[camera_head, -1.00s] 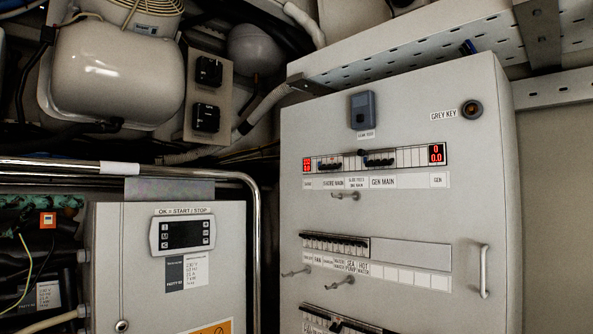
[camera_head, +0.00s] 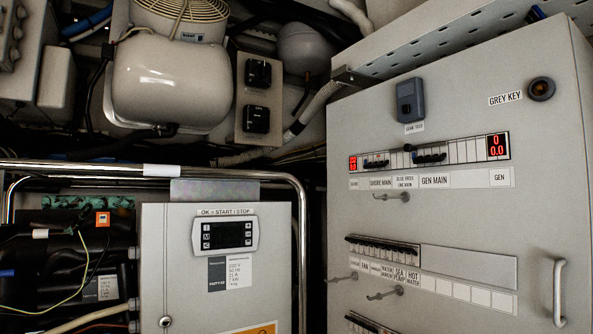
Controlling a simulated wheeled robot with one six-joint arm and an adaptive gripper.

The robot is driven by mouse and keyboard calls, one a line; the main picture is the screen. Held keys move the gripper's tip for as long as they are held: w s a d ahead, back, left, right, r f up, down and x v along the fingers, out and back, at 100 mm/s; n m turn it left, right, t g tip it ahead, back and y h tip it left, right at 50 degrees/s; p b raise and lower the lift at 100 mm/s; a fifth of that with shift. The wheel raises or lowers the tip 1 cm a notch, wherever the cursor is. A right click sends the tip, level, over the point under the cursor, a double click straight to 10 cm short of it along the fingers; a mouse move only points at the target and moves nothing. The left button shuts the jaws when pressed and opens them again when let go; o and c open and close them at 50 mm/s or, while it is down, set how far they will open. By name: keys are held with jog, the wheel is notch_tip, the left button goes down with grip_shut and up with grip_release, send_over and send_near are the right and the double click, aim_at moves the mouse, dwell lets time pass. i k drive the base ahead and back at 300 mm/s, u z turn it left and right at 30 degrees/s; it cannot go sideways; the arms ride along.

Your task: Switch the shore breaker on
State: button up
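The shore breaker sits in the top breaker row of the grey electrical cabinet (camera_head: 450,225) at the right. The label SHORE MAIN (camera_head: 381,182) is below a group of dark breakers (camera_head: 376,163) near the left of that row. A second group, the gen main breakers (camera_head: 430,157), is to its right above the label GEN MAIN. Red digits light both end displays of the row. The lever positions are too small to tell. My gripper is not in view.
Small hooks (camera_head: 390,196) stick out from the cabinet front below the rows, and a vertical handle (camera_head: 559,292) is at its right. A white tank (camera_head: 170,85) is above.

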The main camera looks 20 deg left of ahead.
aim_at(381, 164)
jog(key=u, duration=0.4)
jog(key=i, duration=0.85)
jog(key=u, duration=1.55)
jog(key=k, duration=0.4)
jog(key=z, duration=1.1)
